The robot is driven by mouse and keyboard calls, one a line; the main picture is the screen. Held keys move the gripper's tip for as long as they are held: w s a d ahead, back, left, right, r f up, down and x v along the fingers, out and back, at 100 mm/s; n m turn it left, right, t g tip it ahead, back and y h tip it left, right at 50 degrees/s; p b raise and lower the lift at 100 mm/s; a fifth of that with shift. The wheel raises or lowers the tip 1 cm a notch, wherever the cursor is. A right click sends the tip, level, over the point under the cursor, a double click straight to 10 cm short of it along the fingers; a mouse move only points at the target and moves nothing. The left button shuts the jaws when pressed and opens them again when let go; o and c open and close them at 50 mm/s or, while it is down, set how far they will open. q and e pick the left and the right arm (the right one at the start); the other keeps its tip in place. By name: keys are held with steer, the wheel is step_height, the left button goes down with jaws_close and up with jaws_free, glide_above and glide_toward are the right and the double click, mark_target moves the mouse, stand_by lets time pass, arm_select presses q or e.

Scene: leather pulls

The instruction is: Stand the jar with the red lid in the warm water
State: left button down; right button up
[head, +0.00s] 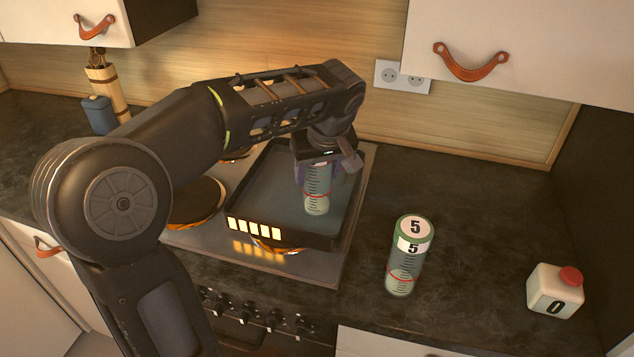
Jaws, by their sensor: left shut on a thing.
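My left gripper (318,170) reaches down over the dark pan (237,204) and is shut on a clear jar (317,201). The jar is upright, with a red ring line and dark graduation marks, and its lower part is inside the pan. The gripper covers its top, so I cannot see its lid colour. I cannot tell whether the jar's base touches the pan floor. My right gripper is not in view.
A second jar (403,272) with a green-rimmed lid marked 5 stands on the counter right of the stove. A white block (553,294) with a red button, marked 0, sits at far right. The dark counter (470,220) between and behind them is clear. Cabinets hang above.

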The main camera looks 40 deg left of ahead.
mark_target(322, 165)
arm_select(q)
steer(key=shift+f, duration=1.45)
steer(key=shift+f, duration=0.15)
steer(key=c, duration=0.5)
jaws_free()
steer(key=v, duration=1.2)
